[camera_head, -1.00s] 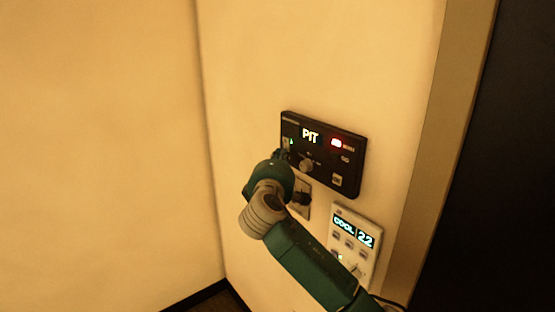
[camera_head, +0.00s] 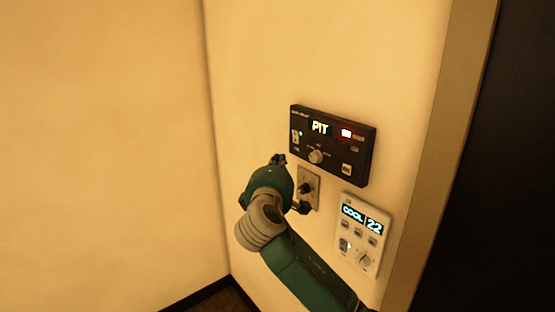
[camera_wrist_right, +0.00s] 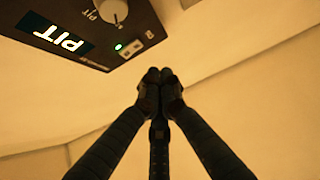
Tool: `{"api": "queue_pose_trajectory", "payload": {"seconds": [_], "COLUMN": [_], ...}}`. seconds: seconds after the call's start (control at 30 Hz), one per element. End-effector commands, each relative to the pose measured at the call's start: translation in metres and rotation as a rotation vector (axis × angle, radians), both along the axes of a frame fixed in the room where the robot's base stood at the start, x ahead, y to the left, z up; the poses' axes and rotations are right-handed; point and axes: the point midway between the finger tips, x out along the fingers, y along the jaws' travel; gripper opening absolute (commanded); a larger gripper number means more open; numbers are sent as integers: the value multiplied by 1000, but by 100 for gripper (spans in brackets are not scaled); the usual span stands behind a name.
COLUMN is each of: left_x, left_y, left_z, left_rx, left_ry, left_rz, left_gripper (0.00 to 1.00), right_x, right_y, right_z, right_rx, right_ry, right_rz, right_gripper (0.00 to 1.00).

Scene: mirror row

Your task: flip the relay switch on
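A black control panel (camera_head: 333,170) with a bright PIT display is mounted on the wall. At its left end is a small pale switch (camera_head: 295,136) beside a lit green light. The switch and green light also show in the right wrist view (camera_wrist_right: 131,48), near the panel's corner. The switch's exact tilt is too small to tell. My right gripper (camera_head: 278,159) is just left of and below the panel, apart from the switch. In the right wrist view its fingertips (camera_wrist_right: 160,76) are together with nothing between them. My left gripper is out of view.
The panel also has a round knob (camera_head: 316,156) and a red light. Below it are a wall plate with a dark toggle (camera_head: 308,188), partly behind my right arm, and a white COOL 22 thermostat (camera_head: 360,235). The wall to the left is bare.

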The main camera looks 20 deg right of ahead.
Motion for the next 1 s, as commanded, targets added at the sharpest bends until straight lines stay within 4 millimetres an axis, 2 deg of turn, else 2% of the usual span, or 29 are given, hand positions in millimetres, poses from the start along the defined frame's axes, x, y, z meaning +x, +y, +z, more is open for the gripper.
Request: {"api": "queue_pose_trajectory", "payload": {"seconds": [0.1, 0.2, 0.4, 0.57, 0.87, 0.97, 1.0], "left_x": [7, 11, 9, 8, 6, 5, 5], "left_y": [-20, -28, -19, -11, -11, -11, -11], "left_z": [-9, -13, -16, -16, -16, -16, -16], "left_rx": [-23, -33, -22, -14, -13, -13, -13], "left_ry": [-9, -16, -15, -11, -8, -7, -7], "left_rz": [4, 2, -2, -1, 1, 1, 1], "left_gripper": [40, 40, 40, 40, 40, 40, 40], "right_x": [-19, -33, -49, -51, -50, -48, -45], "right_y": [11, 18, 23, 24, 24, 24, 25], "right_z": [-4, -5, -5, -4, -4, -12, -23], "right_rx": [2, 2, 0, 0, 0, 3, 8], "right_ry": [-3, -2, -1, -1, -1, 12, 27], "right_rz": [6, 6, 2, 2, 2, 4, 9], "right_gripper": [0, 0, 0, 0, 0, 0, 0]}}
